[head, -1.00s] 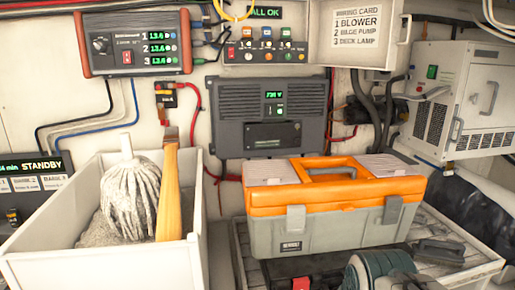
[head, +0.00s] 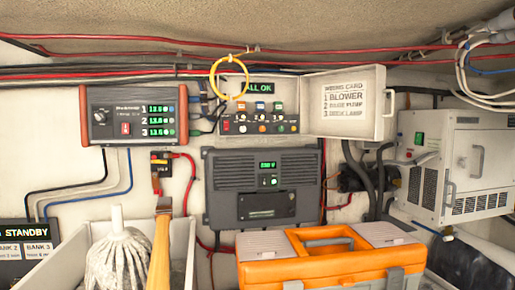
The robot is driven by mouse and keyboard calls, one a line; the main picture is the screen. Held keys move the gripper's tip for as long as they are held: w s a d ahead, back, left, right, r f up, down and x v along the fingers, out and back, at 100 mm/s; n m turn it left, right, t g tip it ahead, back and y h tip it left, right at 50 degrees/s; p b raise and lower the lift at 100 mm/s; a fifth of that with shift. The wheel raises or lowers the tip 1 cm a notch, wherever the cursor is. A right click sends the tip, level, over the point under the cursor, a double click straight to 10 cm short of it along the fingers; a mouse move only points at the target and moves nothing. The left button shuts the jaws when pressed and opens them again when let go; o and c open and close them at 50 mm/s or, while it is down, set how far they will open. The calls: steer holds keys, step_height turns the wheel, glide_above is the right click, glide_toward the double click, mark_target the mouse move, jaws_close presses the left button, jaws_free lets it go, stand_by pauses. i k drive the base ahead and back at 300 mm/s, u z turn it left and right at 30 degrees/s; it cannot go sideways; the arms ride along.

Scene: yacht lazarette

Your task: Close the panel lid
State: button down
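The panel lid (head: 346,103) is a white tray-like door at the upper right of the small panel (head: 262,122). It stands swung open to the right, and its inner face shows a wiring card listing blower, bilge pump and deck lamp. The panel's face shows a row of coloured switches under a green "ALL OK" display (head: 257,88). My gripper is not in view.
A yellow cable loop (head: 231,77) hangs at the panel's upper left. A grey charger unit (head: 262,187) is below. An orange-topped toolbox (head: 330,257) and a white bin (head: 62,262) with a mop (head: 120,255) stand in front. A white metal unit (head: 452,170) is at right.

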mark_target(349, 103)
steer(key=z, duration=0.4)
steer(key=k, duration=0.5)
steer(key=z, duration=0.95)
steer(key=i, duration=1.2)
steer(key=u, duration=0.55)
